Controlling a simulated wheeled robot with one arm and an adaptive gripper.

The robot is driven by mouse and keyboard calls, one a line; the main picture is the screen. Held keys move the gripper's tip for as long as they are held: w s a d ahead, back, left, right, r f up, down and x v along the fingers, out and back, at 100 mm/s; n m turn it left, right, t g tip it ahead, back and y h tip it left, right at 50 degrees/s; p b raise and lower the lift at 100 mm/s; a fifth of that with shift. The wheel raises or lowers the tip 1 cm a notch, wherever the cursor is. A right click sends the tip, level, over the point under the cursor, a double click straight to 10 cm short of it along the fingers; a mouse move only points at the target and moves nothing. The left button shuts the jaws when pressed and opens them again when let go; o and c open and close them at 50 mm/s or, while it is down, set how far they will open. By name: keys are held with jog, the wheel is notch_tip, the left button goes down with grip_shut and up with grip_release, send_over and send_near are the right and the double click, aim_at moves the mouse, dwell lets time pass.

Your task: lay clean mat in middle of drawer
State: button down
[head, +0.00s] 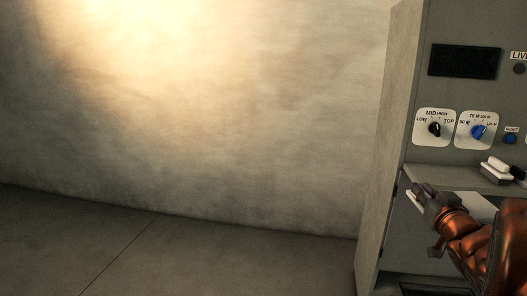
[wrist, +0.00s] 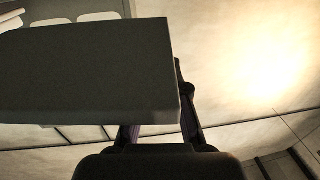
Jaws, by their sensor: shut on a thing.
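My gripper (head: 428,194) is in front of the lower part of the grey cabinet, at the right of the head view. In the wrist view my gripper (wrist: 160,128) is shut on a flat, slab-like piece that looks like the mat (wrist: 85,70). Its near face is dark and in shadow, and it covers the upper left and most of the fingertips. In the head view a pale flat sheet (head: 472,204) shows beside and behind the gripper; it seems to be the same mat. I cannot make out the drawer clearly, as my arm covers much of the lower cabinet.
The cabinet front has a black display (head: 465,61), a black knob (head: 435,129), a blue knob (head: 478,132) and a blue reset button (head: 510,138). White and black items (head: 498,168) lie on its ledge. Floor (head: 200,255) to the left is clear up to the wall.

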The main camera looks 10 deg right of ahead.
jog(key=w+a+f+y, duration=0.1)
jog(key=w+a+f, duration=0.2)
jog(key=w+a, duration=0.5)
jog(key=w+a+f+n+y, duration=0.1)
jog(key=w+a+f, duration=0.2)
jog(key=w+a, duration=0.4)
jog(key=w+a+f+n+y, duration=0.1)
jog(key=w+a+f, duration=0.2)
jog(key=w+a, duration=0.5)
jog(key=a, duration=0.4)
jog(key=shift+w+a+f+y, duration=0.3)
jog(key=shift+w+a+y, duration=0.05)
jog(key=shift+y, duration=0.05)
jog(key=shift+r, duration=0.1)
jog(key=shift+f, duration=0.3)
notch_tip(320, 180, up, 12)
jog(key=p, duration=1.2)
jog(key=shift+r, duration=0.15)
